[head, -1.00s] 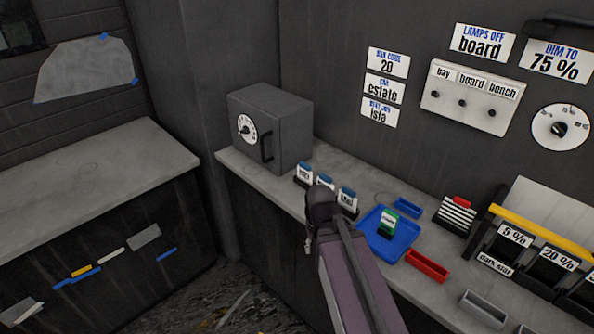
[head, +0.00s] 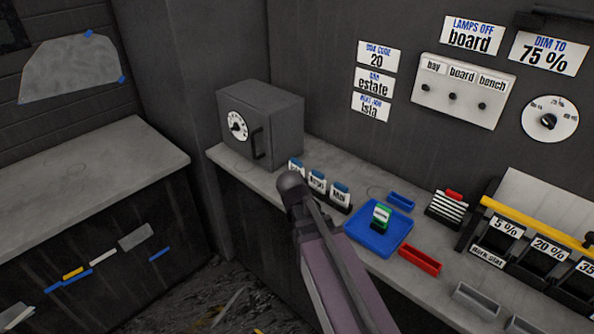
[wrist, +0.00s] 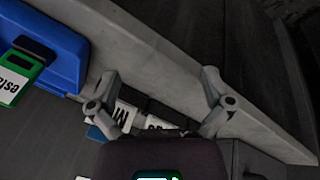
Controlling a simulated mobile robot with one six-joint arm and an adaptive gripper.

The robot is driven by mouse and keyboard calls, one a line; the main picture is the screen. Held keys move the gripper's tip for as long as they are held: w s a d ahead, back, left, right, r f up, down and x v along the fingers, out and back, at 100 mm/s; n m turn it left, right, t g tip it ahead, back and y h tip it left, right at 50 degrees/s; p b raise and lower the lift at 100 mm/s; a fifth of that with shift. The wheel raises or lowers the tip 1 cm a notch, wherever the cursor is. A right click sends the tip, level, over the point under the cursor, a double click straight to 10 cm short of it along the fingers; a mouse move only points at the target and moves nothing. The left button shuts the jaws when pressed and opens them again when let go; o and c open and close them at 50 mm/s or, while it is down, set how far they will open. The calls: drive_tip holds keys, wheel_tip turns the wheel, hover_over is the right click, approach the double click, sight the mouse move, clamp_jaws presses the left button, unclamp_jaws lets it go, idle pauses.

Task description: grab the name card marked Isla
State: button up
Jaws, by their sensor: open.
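Three name cards with blue tops stand upright in dark holders on the bench: a left one (head: 296,166), a middle one (head: 317,181) and a right one (head: 340,193). Their names are too small or covered to read surely, so I cannot tell which is Isla. In the wrist view a card starting with what looks like "MI" (wrist: 122,117) and a second, partly hidden card (wrist: 157,124) sit beyond my gripper (wrist: 161,82). Its two fingers are spread wide with nothing held. In the head view my arm hides the gripper.
A blue tray (head: 356,236) holds a green-framed tag (head: 381,215); a red bin (head: 420,260) lies beside it. A grey safe (head: 275,118) stands behind the cards at left. A wall label reads "Isla" (head: 370,110). The bench front edge runs close by my gripper.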

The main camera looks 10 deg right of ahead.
drive_tip(key=w+a+r+m+t+h, duration=0.1)
drive_tip(key=w, duration=0.2)
drive_tip(key=w+a+r+m+t+h, duration=0.1)
drive_tip(key=w+r+h, duration=0.1)
drive_tip(key=w, duration=0.1)
drive_tip(key=w+a+r+m+h, duration=0.1)
drive_tip(key=w+m, duration=0.1)
drive_tip(key=w, duration=0.1)
drive_tip(key=shift+w+a+r+t, duration=0.15)
drive_tip(key=shift+a+r+t, duration=0.1)
drive_tip(key=shift+t, duration=0.15)
drive_tip(key=w+a+r+m+t+h, duration=0.3)
drive_tip(key=w+a+r+t, duration=0.1)
drive_tip(key=w+a+r, duration=0.2)
drive_tip(key=shift+w+a, duration=0.3)
drive_tip(key=shift+a, duration=0.1)
drive_tip(key=b, duration=0.3)
approach(295, 162)
drive_tip(key=shift+x, duration=2.5)
drive_tip(key=shift+w, duration=0.2)
drive_tip(key=shift+b+x, duration=1.15)
drive_tip(key=shift+x, duration=1.35)
drive_tip(key=shift+s, duration=0.1)
